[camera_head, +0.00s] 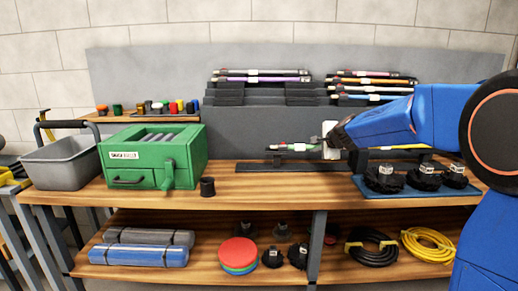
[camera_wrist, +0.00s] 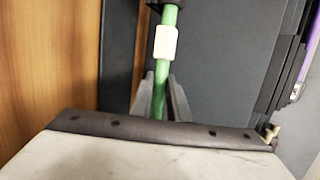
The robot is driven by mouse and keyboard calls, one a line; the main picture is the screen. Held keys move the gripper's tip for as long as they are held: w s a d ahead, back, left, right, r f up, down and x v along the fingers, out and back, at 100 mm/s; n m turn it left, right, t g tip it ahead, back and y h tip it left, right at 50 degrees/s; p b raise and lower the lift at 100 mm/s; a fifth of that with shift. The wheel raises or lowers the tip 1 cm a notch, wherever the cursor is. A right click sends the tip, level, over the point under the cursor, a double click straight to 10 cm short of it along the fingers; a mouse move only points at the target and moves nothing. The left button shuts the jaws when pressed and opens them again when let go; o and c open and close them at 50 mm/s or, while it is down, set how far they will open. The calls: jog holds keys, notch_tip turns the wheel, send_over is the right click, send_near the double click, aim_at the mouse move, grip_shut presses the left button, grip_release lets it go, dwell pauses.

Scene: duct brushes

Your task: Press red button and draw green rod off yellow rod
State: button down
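In the head view a thin rod set lies level on a low black stand on the bench. The green rod (camera_head: 298,147) is its left part, and the yellow rod (camera_head: 410,146) shows to the right of my gripper. In the wrist view the green rod (camera_wrist: 170,17) runs upright in the picture, with a white label (camera_wrist: 165,43) around it. My gripper (camera_wrist: 161,92) has its grey fingers close on both sides of the green rod and looks shut on it. My gripper (camera_head: 331,147) hides the middle of the set in the head view. The red button cannot be made out.
A green box (camera_head: 154,155) and a grey bin (camera_head: 62,163) stand at the left. Several rods lie on a dark stepped rack (camera_head: 262,108) behind. Black round brushes sit on a blue mat (camera_head: 390,191) at the right. The bench front (camera_head: 285,187) is clear.

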aim_at(303, 146)
jog(key=shift+a, duration=0.1)
jog(key=shift+a, duration=2.25)
jog(key=shift+a, duration=0.1)
jog(key=shift+r, duration=0.1)
jog(key=shift+a+r, duration=0.25)
jog(key=shift+r, duration=1.05)
jog(key=shift+a+r, duration=0.3)
jog(key=shift+r, duration=1.05)
jog(key=shift+a+r, duration=0.25)
jog(key=shift+r, duration=1.05)
